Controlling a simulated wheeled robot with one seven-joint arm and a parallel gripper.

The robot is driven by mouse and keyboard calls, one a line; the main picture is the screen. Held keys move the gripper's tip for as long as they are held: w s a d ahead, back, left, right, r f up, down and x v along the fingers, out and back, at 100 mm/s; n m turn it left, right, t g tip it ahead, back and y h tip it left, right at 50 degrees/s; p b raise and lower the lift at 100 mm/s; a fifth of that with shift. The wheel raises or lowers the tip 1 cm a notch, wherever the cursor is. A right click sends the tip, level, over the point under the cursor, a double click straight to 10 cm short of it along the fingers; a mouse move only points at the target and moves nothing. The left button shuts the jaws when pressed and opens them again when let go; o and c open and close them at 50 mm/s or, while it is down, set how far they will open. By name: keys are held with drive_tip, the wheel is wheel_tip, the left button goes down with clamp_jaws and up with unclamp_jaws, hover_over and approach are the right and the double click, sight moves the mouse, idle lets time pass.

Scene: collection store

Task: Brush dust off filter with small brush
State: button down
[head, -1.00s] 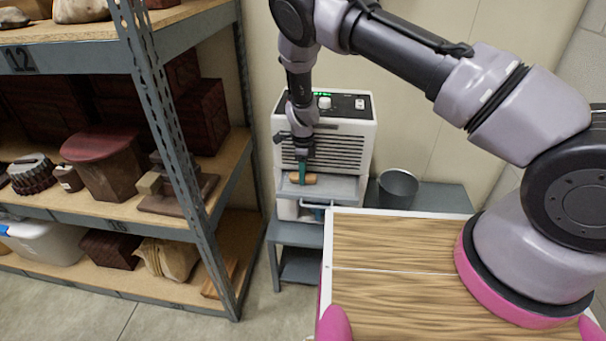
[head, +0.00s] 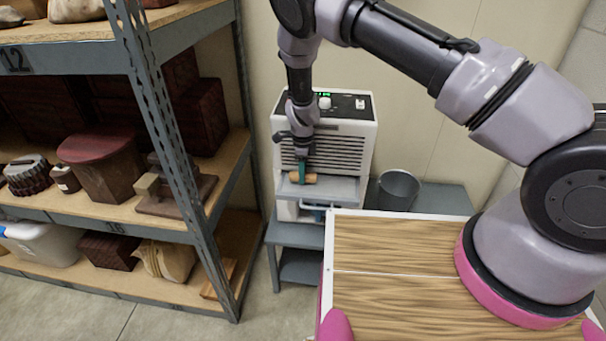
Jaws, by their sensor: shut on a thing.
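My gripper (head: 301,172) points down in front of the white dehumidifier-like machine (head: 347,128), over its pulled-out tray. It is shut on a small brush (head: 310,179) with a brown wooden handle that lies level and sticks out to the right. The bristles are too small to make out. The grey filter tray (head: 340,189) sits under and behind the brush, low on the machine's front. I cannot tell whether the brush touches it, and dust is too small to see.
The machine stands on a grey bench (head: 428,197) with a metal bucket (head: 398,189) to its right. A grey shelving unit (head: 180,145) with wooden objects and boxes stands close on the left. A wood-topped surface (head: 390,250) is in the foreground.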

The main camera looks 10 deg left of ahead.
drive_tip(key=shift+w+r, duration=0.1)
drive_tip(key=shift+s+r, duration=0.25)
drive_tip(key=shift+r, duration=0.7)
drive_tip(key=shift+s+r, duration=0.15)
drive_tip(key=shift+r, duration=1.75)
drive_tip(key=shift+r, duration=1.5)
drive_tip(key=shift+s, duration=0.1)
